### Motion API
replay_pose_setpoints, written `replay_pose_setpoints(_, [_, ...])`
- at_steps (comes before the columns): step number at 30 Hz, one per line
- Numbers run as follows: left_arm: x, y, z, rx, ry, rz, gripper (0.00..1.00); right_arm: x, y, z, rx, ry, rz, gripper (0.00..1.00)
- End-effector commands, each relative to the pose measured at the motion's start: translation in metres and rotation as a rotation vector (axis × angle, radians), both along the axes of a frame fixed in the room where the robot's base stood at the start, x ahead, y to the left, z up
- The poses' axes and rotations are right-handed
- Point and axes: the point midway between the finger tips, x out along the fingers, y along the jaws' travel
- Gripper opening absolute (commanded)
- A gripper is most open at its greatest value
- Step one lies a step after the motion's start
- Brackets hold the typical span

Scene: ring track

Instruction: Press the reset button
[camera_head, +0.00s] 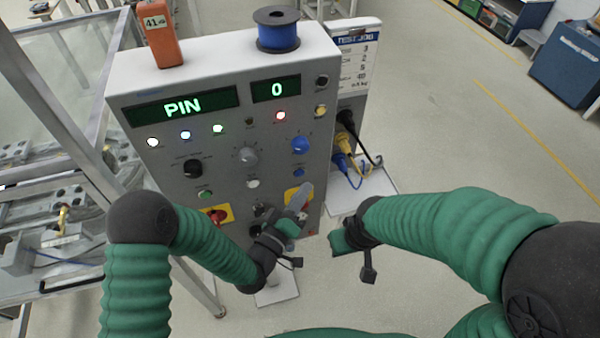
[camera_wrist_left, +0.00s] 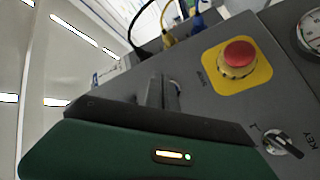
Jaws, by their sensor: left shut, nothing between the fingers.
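The grey test panel (camera_head: 140,105) carries lit displays reading "PIN" and "0". Its small buttons include a green one (camera_head: 205,194), a white one (camera_head: 253,183) and a blue one (camera_head: 299,173). Their labels are too small to read, so I cannot tell which is the reset button. My left gripper (camera_head: 303,192) is shut and empty at the panel's lower right, in front of a yellow plate that it partly hides. In the left wrist view its fingers (camera_wrist_left: 163,93) are together near the panel face; contact is unclear. My right gripper (camera_head: 343,240) hangs right of the panel, its fingers unclear.
A red mushroom button on a yellow plate (camera_wrist_left: 238,56) and a key switch (camera_wrist_left: 283,143) are close to my left gripper. Another red control (camera_head: 217,215) is lower left. A blue spool (camera_head: 278,30) and orange device (camera_head: 160,35) stand on top. Plugged cables (camera_head: 345,145) hang at right.

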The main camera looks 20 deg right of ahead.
Motion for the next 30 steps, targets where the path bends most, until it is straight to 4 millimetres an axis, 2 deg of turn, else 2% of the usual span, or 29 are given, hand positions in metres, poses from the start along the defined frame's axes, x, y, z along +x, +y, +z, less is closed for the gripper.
replay_pose_setpoints(3, [0.011,0.0,-0.001,0.001,-0.002,0.001,0.0,0.0,0.0,-0.004,0.0,0.0,0.0,0.3])
replay_pose_setpoints(7, [0.016,0.001,-0.001,0.002,0.0,0.0,0.0,0.0,0.0,-0.005,0.0,0.0,0.0,0.3])
replay_pose_setpoints(30, [0.016,0.001,-0.001,0.001,0.001,0.0,0.0,0.0,0.0,-0.005,0.0,0.0,0.0,0.3])
